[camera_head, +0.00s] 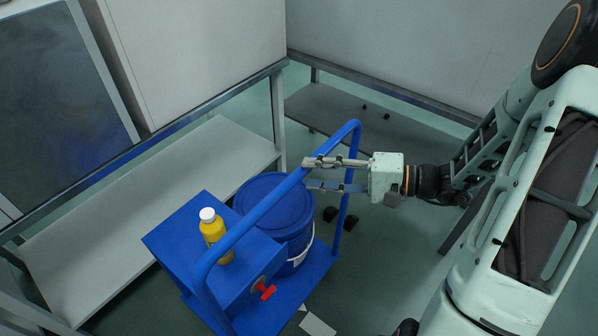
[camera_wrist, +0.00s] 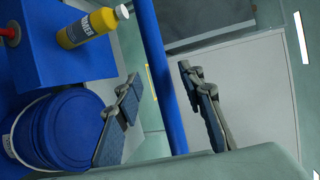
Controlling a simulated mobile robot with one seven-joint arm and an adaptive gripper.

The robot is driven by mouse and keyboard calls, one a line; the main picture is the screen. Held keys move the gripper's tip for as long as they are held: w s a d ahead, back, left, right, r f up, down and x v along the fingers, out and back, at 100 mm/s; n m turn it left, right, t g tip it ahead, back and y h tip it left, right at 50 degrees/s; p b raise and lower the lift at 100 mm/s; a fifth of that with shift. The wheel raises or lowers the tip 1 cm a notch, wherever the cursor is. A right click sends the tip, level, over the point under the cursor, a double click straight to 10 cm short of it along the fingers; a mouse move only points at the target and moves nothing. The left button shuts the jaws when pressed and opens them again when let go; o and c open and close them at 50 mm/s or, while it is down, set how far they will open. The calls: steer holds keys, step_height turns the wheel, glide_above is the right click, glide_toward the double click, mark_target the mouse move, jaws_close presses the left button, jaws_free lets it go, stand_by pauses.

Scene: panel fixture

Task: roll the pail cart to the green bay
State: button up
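The blue pail cart (camera_head: 270,310) stands on the floor left of my arm, its looped handle bar (camera_head: 245,222) rising above it. A blue lidded pail (camera_head: 275,205) stands on its deck; the pail also shows in the wrist view (camera_wrist: 65,130). My gripper (camera_head: 308,174) is at the handle's top bar, fingers apart. In the wrist view, the bar (camera_wrist: 159,70) runs between the open fingers (camera_wrist: 162,108), with gaps visible on both sides. I cannot make out a green bay; the floor is all greenish.
A blue box (camera_head: 190,240) on the cart carries a yellow bottle (camera_head: 213,232) and has a red knob (camera_head: 265,291). A grey low shelf (camera_head: 150,195) lies left, another shelf (camera_head: 350,110) behind. A white floor mark (camera_head: 317,325) is near the cart's front. Open floor lies right of the cart.

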mark_target(306, 174)
steer(key=shift+x, duration=2.15)
steer(key=shift+c, duration=0.4)
jaws_close()
